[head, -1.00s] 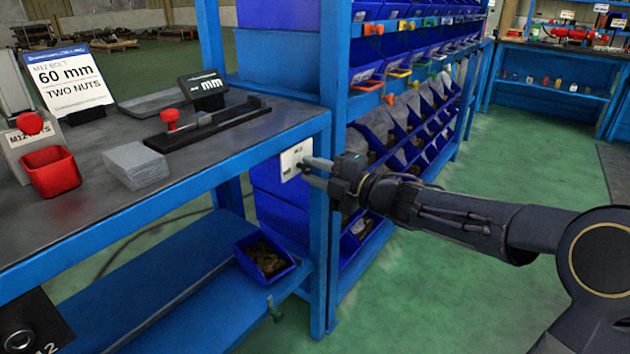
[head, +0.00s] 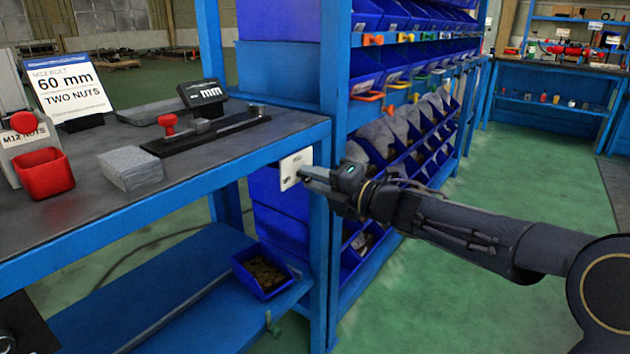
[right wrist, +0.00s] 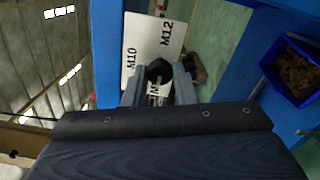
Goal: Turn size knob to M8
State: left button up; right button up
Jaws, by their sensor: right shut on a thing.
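The size knob (right wrist: 160,70) is a dark round knob on a white plate (right wrist: 138,45). The plate also shows in the head view (head: 291,161), fixed at the blue bench's front corner post. In the right wrist view the plate reads M10 at left and M12 at upper right. A third label beneath the knob is partly hidden between the fingers. My right gripper (head: 305,173) is shut on the knob; its fingers (right wrist: 158,88) lie on either side of it. The knob's pointing direction cannot be made out.
The bench top (head: 210,160) holds a red bin (head: 45,174), a grey block (head: 132,168), a black fixture with a red knob (head: 205,130) and a sign. A blue bin (head: 263,272) sits on the lower shelf. A rack of blue bins stands behind my right gripper.

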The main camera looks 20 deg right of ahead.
jog(key=shift+f, duration=0.1)
jog(key=o, duration=1)
jog(key=shift+s+d, duration=0.1)
jog(key=p+v, duration=0.2)
jog(key=v, duration=0.5)
jog(key=shift+s+d, duration=0.15)
jog(key=shift+s, duration=0.1)
jog(key=shift+d, duration=0.1)
